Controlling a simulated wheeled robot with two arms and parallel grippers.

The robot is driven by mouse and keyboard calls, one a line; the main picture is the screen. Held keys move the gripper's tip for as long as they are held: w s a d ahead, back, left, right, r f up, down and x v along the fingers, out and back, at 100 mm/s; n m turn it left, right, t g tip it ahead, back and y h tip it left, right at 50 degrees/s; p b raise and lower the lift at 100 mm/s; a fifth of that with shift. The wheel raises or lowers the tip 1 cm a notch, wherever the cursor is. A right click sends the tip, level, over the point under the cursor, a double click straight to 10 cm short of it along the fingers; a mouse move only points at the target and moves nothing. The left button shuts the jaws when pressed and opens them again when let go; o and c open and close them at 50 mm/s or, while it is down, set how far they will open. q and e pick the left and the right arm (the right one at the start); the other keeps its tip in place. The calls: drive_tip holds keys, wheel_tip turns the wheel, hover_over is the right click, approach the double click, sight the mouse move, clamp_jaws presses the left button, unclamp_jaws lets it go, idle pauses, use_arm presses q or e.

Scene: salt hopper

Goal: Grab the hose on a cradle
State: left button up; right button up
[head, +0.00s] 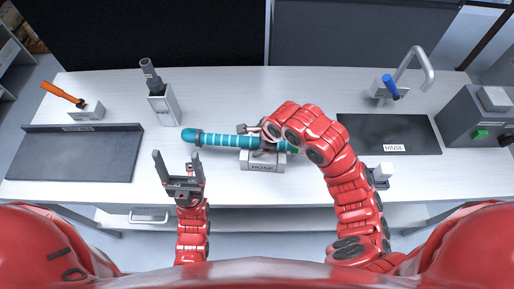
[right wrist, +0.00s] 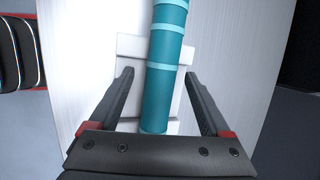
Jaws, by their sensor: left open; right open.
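A teal hose (head: 222,140) with lighter bands lies across a grey cradle (head: 262,165) labelled HOSE, in the middle of the table in the head view. In the right wrist view the hose (right wrist: 168,65) runs between the two fingers of my open right gripper (right wrist: 160,85), with a gap on both sides. The pale cradle (right wrist: 130,48) shows below the hose there. In the head view my right arm bends over the cradle and hides part of the hose. My left gripper (head: 178,165) is open and empty, in front of and left of the hose.
A dark mat (head: 75,150) lies at the left, with an orange-handled tool (head: 62,93) in a block behind it. A grey holder (head: 163,105) bears a dark cylinder. At the right are a dark RINSE panel (head: 385,128), a tap (head: 415,65) and a box with a green button (head: 480,134).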

drive_tip(key=shift+f, duration=0.15)
clamp_jaws()
idle(0.5)
idle(1.0)
